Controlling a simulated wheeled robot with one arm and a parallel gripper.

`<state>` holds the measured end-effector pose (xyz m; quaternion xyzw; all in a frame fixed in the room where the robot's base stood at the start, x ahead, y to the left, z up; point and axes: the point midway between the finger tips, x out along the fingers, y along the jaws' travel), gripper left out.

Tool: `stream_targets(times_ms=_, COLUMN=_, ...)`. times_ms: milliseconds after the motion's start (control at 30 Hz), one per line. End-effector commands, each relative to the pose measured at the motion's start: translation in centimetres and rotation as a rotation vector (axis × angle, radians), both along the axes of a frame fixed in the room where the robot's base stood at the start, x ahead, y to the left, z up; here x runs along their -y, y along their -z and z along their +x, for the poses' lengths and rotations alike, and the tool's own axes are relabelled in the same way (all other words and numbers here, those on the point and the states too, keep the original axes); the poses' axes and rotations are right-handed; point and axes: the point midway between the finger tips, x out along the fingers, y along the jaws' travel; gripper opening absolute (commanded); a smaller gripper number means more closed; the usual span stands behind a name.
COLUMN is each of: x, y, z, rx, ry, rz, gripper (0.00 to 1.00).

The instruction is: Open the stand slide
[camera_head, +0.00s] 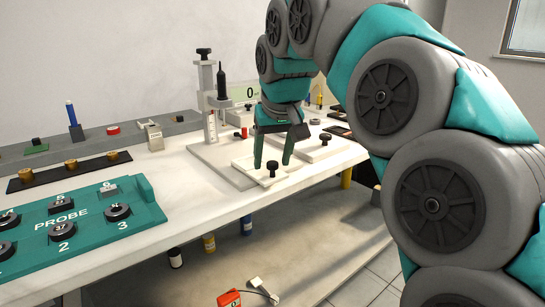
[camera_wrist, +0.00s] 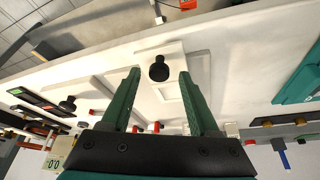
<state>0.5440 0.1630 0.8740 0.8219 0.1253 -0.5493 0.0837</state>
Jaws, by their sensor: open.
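The stand (camera_head: 206,105) rises from a pale base plate on the white bench, with a scale column and a black top knob. In front of it lies a flat white slide plate (camera_head: 247,168) carrying a black knob (camera_head: 271,169). My gripper (camera_head: 272,164) points down over this plate, its two green fingers apart. In the wrist view the black knob (camera_wrist: 159,67) appears between the spread fingertips, with a gap on each side. I cannot tell how deep the fingers reach around it. The slide plate also shows there (camera_wrist: 146,103).
A second plate with a black knob (camera_head: 325,139) lies to the right. A display (camera_head: 246,94) stands behind my gripper. A teal PROBE tray (camera_head: 80,226) with several black discs is at the left front. The bench's front edge (camera_head: 200,226) is close to the slide plate.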

Motion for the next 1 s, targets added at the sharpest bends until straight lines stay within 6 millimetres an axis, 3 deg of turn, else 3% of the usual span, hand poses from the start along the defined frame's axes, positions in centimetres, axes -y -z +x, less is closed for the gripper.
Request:
stream_targets(times_ms=500, x=0.7, y=-5.9, z=-2.2, rx=0.005, ry=0.001, rz=0.002, gripper=0.61)
stream_targets(times_ms=1000, x=0.9, y=-7.1, z=-2.8, rx=0.001, ry=0.0, rz=0.0, gripper=0.61)
